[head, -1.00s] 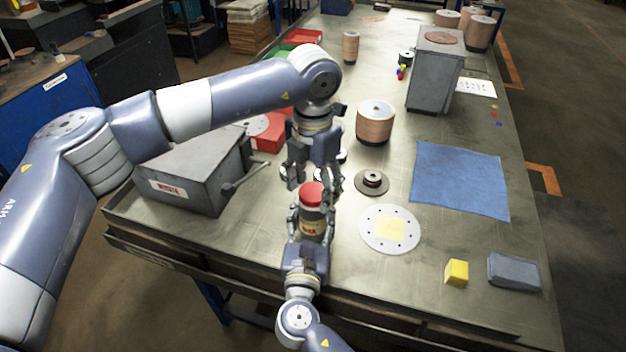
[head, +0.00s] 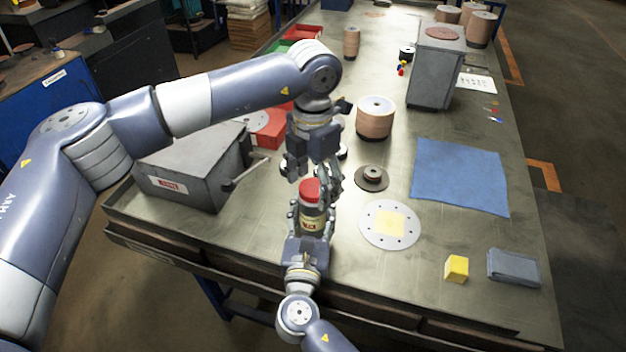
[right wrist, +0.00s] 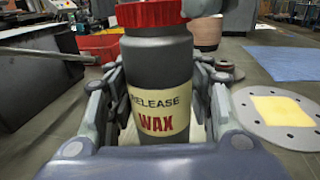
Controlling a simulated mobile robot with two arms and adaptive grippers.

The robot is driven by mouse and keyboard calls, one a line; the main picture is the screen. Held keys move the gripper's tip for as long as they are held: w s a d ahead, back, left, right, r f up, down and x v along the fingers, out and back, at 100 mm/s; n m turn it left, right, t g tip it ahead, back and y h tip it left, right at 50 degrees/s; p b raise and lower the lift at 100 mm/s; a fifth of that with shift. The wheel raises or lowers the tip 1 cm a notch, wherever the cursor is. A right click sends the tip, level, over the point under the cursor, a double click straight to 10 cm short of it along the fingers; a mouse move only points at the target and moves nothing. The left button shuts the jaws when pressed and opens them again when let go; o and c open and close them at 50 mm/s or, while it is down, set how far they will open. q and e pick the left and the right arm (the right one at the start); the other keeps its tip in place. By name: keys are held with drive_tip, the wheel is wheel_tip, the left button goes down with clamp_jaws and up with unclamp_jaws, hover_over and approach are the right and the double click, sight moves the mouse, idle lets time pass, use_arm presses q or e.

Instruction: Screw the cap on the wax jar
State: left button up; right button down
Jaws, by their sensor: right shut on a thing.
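The wax jar (head: 312,220) is a dark bottle with a cream label reading "RELEASE WAX"; it stands upright in my right gripper (head: 313,218), whose fingers are shut on its sides. The jar fills the middle of the right wrist view (right wrist: 157,85). The red cap (head: 310,190) sits on the jar's top and also shows at the top of the right wrist view (right wrist: 150,14). My left gripper (head: 316,178) points down at the cap from above and behind, its fingers apart. A grey finger shows beside the cap's right edge in the right wrist view. The thread is hidden.
A grey machine box with a lever (head: 195,170) stands left, red bins behind it.

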sight(313, 187)
use_arm(q)
wheel_tip(313, 187, up, 12)
idle(0.6)
use_arm(e)
drive_tip(key=c, duration=0.7)
unclamp_jaws()
drive_tip(key=s, duration=0.4)
drive_tip(key=s+a, duration=0.1)
drive_tip(key=s, duration=0.7)
drive_tip(key=shift+a, duration=0.2)
